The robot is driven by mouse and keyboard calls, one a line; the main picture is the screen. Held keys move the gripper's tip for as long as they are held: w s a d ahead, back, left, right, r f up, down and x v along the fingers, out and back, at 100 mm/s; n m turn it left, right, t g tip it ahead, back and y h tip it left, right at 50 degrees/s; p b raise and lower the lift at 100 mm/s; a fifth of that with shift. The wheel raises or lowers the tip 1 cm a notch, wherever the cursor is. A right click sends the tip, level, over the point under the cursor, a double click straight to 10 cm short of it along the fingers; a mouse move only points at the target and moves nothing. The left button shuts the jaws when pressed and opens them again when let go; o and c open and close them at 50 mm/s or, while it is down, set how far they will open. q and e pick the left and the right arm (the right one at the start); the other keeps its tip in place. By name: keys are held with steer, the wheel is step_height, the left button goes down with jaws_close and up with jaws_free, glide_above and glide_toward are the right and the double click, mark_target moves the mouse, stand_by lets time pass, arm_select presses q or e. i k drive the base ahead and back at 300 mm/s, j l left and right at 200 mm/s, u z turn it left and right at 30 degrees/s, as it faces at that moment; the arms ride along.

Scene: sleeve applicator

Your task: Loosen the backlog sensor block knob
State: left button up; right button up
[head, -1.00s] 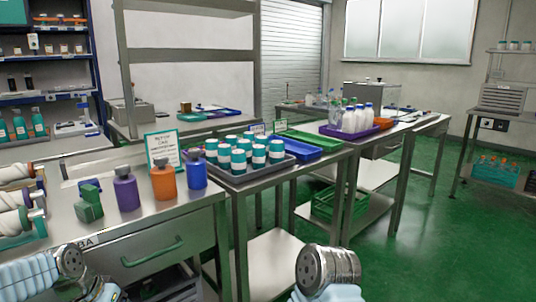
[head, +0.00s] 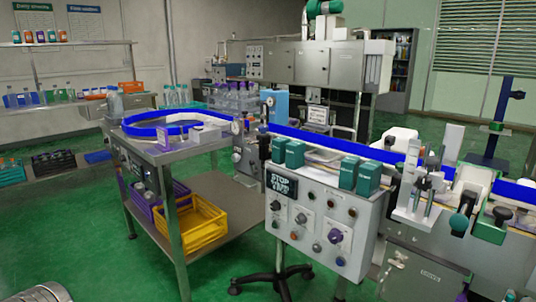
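A long machine with a blue conveyor belt (head: 345,147) runs from the middle to the right edge. Several green blocks (head: 295,155) stand along its near rail. I cannot tell which block or knob belongs to the backlog sensor. Only a curved metal piece of my own arm shows at the bottom left corner. Neither gripper's fingers are in view, and nothing of mine touches the machine.
A grey control box (head: 318,222) with knobs and a stop sign stands on a wheeled base (head: 275,280).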

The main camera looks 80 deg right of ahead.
mark_target(424, 183)
steer(key=z, duration=3)
